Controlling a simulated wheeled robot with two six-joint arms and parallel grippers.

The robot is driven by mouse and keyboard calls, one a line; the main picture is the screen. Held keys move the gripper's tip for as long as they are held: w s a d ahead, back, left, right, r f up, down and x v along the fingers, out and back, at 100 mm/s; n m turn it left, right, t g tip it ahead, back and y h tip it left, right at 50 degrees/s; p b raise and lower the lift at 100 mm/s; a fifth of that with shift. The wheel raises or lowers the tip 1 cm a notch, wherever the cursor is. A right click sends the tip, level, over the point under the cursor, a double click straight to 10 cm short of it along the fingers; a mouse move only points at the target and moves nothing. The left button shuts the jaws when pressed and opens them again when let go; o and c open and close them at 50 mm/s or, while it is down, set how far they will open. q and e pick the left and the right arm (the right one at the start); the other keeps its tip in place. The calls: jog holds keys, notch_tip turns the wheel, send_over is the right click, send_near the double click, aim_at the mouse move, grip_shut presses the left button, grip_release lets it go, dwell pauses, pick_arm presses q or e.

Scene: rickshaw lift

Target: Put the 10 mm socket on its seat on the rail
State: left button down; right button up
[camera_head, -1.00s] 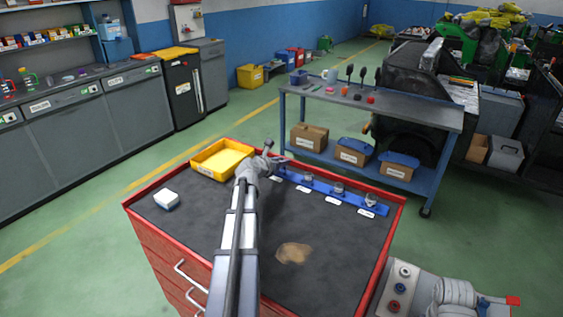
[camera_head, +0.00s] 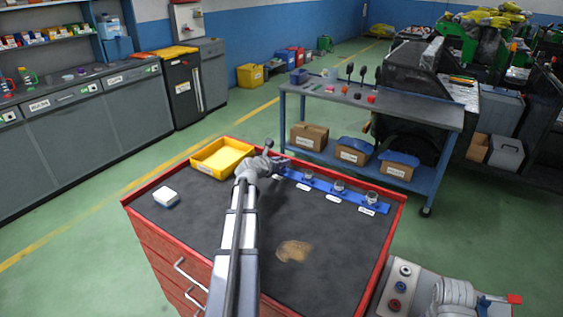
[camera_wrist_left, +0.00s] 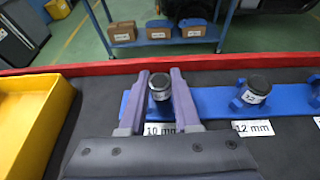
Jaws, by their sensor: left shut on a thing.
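My left gripper (camera_wrist_left: 160,98) is shut on the 10 mm socket (camera_wrist_left: 160,84), a small dark-topped metal cylinder standing upright between the fingers. It is at the left end of the blue rail (camera_wrist_left: 210,101), behind the "10 mm" label (camera_wrist_left: 160,129). The fingers hide the seat, so I cannot tell whether the socket touches it. In the head view the left gripper (camera_head: 284,165) is at the rail's far left end, and the held socket is hardly visible.
The 12 mm socket (camera_wrist_left: 256,88) stands in its holder to the right, behind its label (camera_wrist_left: 252,128). More sockets stand along the rail (camera_head: 320,184). A yellow tray (camera_head: 222,158) is left of the gripper. A white box (camera_head: 166,197) sits on the dark cabinet top.

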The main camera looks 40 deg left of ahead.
pick_arm(q)
jog(key=shift+f+b, duration=0.55)
jog(key=shift+b, duration=0.05)
dwell(1.1)
jog(key=c, duration=0.5)
grip_release()
jog(key=shift+c, duration=0.2)
jog(key=shift+o, duration=0.4)
jog(key=o, duration=0.4)
jog(key=shift+r, duration=0.15)
notch_tip(320, 180, up, 8)
jog(key=p, duration=0.8)
